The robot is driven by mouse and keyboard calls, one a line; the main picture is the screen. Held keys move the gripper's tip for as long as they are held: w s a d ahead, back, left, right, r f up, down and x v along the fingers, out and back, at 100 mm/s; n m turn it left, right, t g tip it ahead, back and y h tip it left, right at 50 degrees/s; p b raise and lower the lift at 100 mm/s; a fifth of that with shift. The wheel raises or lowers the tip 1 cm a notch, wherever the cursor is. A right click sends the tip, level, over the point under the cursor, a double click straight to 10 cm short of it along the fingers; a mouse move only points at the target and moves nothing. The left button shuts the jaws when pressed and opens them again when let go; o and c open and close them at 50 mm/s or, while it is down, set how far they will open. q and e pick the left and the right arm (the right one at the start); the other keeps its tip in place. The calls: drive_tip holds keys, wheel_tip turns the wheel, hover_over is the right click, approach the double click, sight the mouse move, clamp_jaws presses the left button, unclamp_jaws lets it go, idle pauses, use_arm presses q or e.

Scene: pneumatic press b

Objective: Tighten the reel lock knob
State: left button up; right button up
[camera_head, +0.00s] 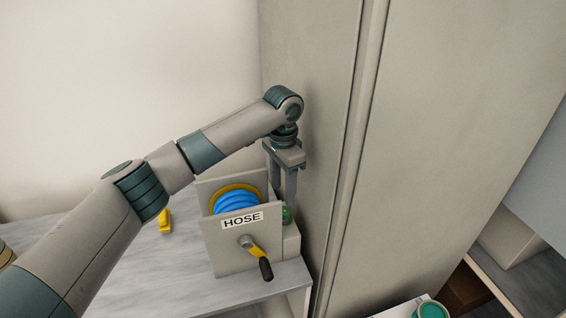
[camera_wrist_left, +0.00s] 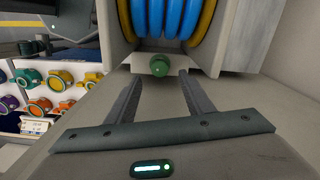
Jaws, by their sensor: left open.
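The hose reel (camera_head: 230,240) is a beige box with a blue hose coil between yellow flanges, labelled HOSE. A green knob (camera_head: 287,214) sits at its right side, partly hidden behind my gripper in the head view. In the left wrist view the green knob (camera_wrist_left: 159,66) sits on the beige housing just below the blue hose (camera_wrist_left: 168,18). My left gripper (camera_head: 281,200) points down beside the reel's right side. In the left wrist view its fingers (camera_wrist_left: 159,78) are spread, with the knob between and slightly beyond their tips. My right gripper is not in view.
A crank with a yellow arm and black handle (camera_head: 265,268) sticks out of the reel's front. A tall beige cabinet (camera_head: 330,120) stands close on the right. A yellow object (camera_head: 165,221) lies on the grey worktop (camera_head: 185,262) at left. Coloured fittings (camera_wrist_left: 60,80) show in the left wrist view.

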use_arm(q)
wheel_tip(320, 180, up, 10)
drive_tip(key=b, duration=0.2)
drive_tip(key=shift+b, duration=0.35)
